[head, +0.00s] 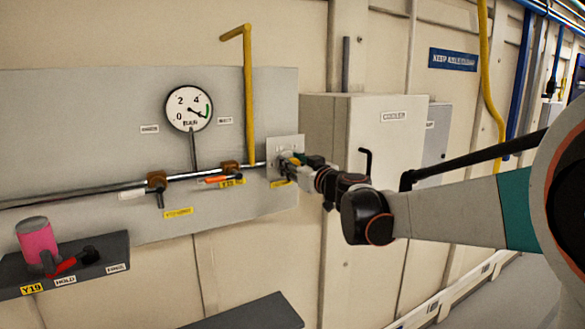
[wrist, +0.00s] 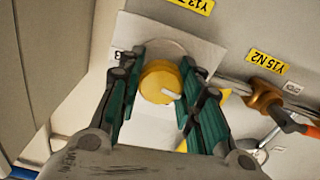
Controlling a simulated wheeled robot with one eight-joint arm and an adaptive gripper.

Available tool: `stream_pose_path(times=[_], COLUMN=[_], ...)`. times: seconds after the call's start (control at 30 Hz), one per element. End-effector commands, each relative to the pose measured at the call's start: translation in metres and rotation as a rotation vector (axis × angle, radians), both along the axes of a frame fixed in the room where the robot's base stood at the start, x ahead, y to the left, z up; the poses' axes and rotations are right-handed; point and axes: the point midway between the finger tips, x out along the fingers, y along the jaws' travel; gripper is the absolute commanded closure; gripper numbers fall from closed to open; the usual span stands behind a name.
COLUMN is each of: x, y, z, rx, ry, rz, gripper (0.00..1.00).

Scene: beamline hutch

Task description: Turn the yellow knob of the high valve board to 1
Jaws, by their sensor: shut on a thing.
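The yellow knob (wrist: 160,82) sits on a pale square plate (wrist: 205,55) of the valve board. A white pointer mark on the knob points right and slightly down in the wrist view, which shows the labels upside down. My gripper (wrist: 161,72) is shut on the knob, with one green-padded finger on each side. The left finger partly covers a digit that looks like 3; the other scale marks are hidden or unreadable. In the head view my gripper (head: 296,161) reaches the plate (head: 285,143) at the board's right end and mostly hides the knob.
A pipe with brass valves (head: 156,180) and an orange-red lever (head: 215,180) runs left of the plate. A round gauge (head: 189,108) and a yellow pipe (head: 248,95) are above it. A grey cooler cabinet (head: 370,160) stands close right. A pink cylinder (head: 36,240) stands on a lower-left shelf.

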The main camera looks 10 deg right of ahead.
Motion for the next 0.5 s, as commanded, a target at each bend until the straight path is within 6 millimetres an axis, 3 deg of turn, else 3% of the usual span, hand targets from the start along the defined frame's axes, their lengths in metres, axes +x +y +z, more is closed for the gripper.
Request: stream_pose_path(times=[0.5], x=[0.0003], y=[-0.0015], z=[-0.0018], rx=[0.457], ry=[0.130], rz=[0.000], gripper=[0.91])
